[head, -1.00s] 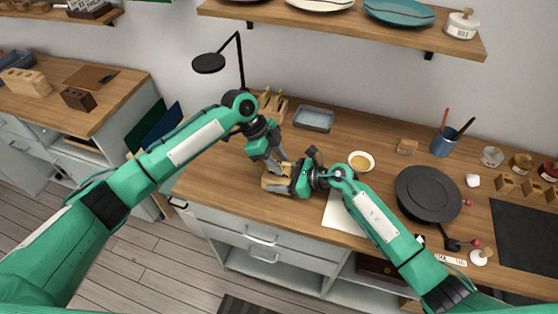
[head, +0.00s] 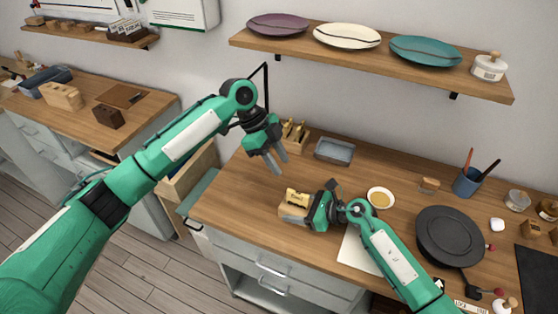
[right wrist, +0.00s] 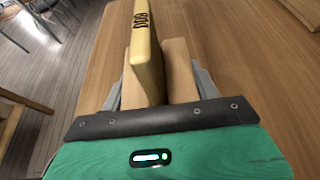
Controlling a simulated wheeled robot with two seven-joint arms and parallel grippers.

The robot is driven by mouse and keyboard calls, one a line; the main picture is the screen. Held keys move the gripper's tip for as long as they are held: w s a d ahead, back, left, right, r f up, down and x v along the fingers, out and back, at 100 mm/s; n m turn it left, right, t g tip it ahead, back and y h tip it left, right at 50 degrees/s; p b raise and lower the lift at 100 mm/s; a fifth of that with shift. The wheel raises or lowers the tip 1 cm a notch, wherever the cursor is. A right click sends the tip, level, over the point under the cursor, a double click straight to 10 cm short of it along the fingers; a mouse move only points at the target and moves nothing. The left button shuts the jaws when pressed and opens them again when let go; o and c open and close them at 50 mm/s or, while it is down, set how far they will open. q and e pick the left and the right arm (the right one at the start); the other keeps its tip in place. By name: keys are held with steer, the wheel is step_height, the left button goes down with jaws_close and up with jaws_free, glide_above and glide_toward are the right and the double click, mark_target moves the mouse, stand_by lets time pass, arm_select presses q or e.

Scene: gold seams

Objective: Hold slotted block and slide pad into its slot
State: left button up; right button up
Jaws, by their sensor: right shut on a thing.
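The pale wooden slotted block (right wrist: 180,72) is between the two fingers of my right gripper (head: 294,213), which is shut on it just above or on the counter; I cannot tell which. The yellow pad (right wrist: 147,52) stands on edge in the block's slot, with dark lettering on its face and its upper part rising above the block. In the head view the pad (head: 297,197) shows as a yellow strip on top of the block. My left gripper (head: 276,161) is above and left of the block, clear of it, with its fingers apart and nothing between them.
The wooden counter (head: 240,205) is bare left of the block. Behind are a tool holder (head: 295,136) and a grey tray (head: 334,151).

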steer(key=o, duration=1.2)
steer(key=v, duration=1.2)
